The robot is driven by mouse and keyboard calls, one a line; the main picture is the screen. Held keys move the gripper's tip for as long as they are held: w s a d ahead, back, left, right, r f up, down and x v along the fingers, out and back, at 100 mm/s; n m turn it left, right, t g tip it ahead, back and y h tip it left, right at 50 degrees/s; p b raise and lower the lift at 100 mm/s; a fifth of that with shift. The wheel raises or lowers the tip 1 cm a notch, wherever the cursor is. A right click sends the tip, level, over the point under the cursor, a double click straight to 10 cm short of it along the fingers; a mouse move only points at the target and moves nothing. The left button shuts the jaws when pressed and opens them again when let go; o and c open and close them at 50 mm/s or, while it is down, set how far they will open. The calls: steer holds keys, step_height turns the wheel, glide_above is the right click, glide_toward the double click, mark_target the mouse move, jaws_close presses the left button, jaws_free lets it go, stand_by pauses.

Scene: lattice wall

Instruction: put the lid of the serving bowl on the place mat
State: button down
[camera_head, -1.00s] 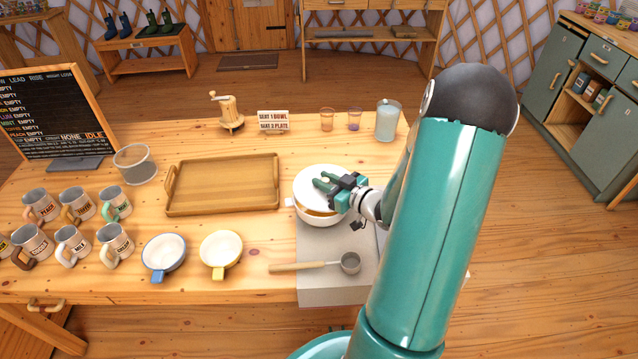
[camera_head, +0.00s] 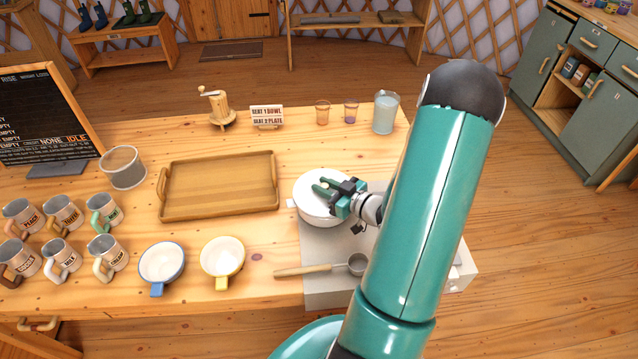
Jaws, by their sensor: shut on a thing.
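The white serving bowl (camera_head: 318,219) stands on a grey slab at the right of the table. Its white lid (camera_head: 309,184) is over the bowl, and I cannot tell whether it touches the rim. My gripper (camera_head: 325,188) is above the lid, with its green fingers shut at the top of the lid. The fingers hide the lid's handle. I cannot make out a place mat in this view.
A wooden tray (camera_head: 165,205) lies left of the bowl. A ladle (camera_head: 318,269) lies in front. Blue-handled (camera_head: 161,263) and yellow-handled (camera_head: 222,256) cups, several mugs, a grinder (camera_head: 218,108) and a glass jug (camera_head: 385,113) stand around. Bare wood lies behind the bowl.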

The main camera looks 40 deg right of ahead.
steer(key=shift+w+a+f, duration=0.1)
steer(key=shift+w+f, duration=0.1)
steer(key=shift+f, duration=0.05)
steer(key=shift+s, duration=0.2)
steer(key=shift+w, duration=0.1)
steer(key=c, duration=1.2)
jaws_free()
steer(key=shift+c, duration=0.2)
steer(key=shift+f, duration=0.1)
steer(key=shift+s+d+f, duration=0.1)
steer(key=shift+s+d, duration=0.1)
steer(key=shift+s, duration=0.1)
steer(key=v, duration=1.3)
steer(key=shift+s, duration=0.2)
